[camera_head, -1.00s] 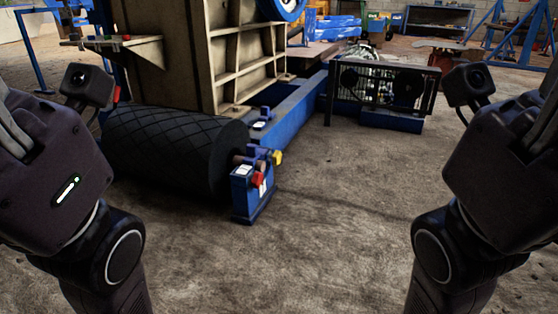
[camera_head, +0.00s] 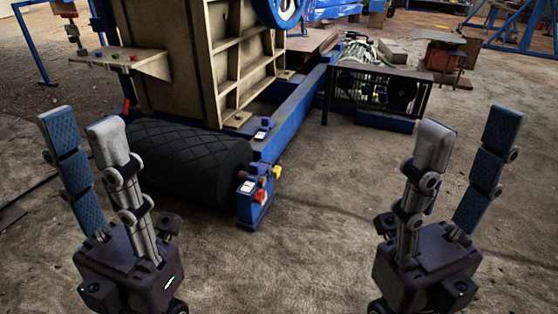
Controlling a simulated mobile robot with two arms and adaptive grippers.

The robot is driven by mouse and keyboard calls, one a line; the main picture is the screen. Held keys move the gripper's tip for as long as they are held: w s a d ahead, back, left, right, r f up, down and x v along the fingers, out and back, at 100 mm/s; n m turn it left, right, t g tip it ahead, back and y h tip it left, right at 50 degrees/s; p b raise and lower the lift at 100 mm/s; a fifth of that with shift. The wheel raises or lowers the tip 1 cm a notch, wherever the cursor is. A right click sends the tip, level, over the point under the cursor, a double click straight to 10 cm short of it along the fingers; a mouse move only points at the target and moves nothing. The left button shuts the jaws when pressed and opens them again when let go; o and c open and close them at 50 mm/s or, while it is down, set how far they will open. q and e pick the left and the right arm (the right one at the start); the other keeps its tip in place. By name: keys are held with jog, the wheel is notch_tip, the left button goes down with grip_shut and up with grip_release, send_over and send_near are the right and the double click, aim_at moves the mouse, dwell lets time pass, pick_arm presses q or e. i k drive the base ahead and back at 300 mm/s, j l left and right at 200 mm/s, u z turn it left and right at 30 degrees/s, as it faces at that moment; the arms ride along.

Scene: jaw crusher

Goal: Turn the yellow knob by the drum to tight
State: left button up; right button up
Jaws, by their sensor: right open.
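My right gripper (camera_head: 468,147) points up at the right, open and empty, over bare floor. Both grippers are well apart from the yellow knob.
A beige crusher frame (camera_head: 175,90) on blue beams (camera_head: 295,118) stands behind the drum. A shelf with coloured buttons (camera_head: 118,60) juts out at its left. A black motor guard (camera_head: 380,88) stands at the back right.

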aim_at(276, 172)
jog(key=i+l+u, duration=0.15)
jog(key=u, duration=0.95)
jog(key=i+l+u, duration=0.15)
jog(key=l+u, duration=0.2)
jog(key=l, duration=0.45)
jog(key=l+u, duration=0.35)
jog(key=l, duration=0.5)
jog(key=l+u, duration=0.4)
jog(key=l, duration=0.45)
jog(key=k, duration=0.05)
